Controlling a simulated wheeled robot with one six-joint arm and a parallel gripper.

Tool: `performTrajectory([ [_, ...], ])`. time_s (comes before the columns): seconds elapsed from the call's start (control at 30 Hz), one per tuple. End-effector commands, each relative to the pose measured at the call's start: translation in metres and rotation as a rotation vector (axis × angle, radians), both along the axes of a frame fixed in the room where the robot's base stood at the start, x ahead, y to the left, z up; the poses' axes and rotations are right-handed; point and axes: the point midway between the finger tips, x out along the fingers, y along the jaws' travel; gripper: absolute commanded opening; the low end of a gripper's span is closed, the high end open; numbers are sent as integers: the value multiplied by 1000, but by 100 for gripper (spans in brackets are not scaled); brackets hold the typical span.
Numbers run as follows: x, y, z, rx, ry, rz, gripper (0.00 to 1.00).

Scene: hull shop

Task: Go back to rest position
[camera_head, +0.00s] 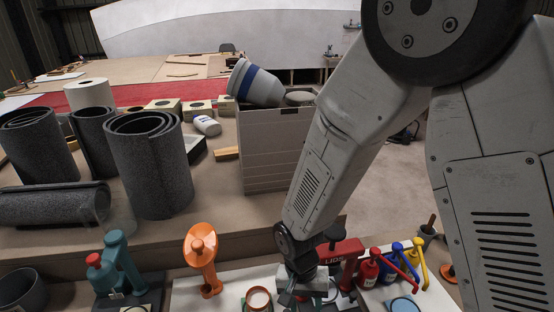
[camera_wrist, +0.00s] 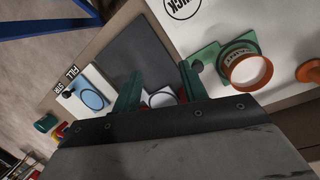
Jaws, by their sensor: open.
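My gripper (camera_head: 288,299) is low over the front bench in the head view, at the end of my downward-reaching arm. In the wrist view its two green fingers (camera_wrist: 160,84) stand apart, open, with nothing visibly clasped. A small white round piece (camera_wrist: 162,99) shows beyond and between them, partly hidden; I cannot tell its height. An orange-rimmed white cup (camera_head: 258,298) stands on a green pad just left of my gripper. In the wrist view the same cup (camera_wrist: 250,71) is right of the fingers, apart from them.
A red block marked LID (camera_head: 338,252) and red, blue and yellow pump bottles (camera_head: 368,270) stand right of my gripper. An orange stand (camera_head: 201,258) and a teal press (camera_head: 117,262) are left. Behind stand a grey bin (camera_head: 268,160) and dark foam rolls (camera_head: 150,165).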

Motion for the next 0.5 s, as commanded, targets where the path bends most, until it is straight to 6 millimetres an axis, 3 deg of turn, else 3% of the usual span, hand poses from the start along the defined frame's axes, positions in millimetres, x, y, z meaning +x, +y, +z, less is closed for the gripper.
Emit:
performTrajectory([
  [0.27,-12,-44,87,37,78,196,43],
  [0.5,-34,-96,173,99,81,317,43],
])
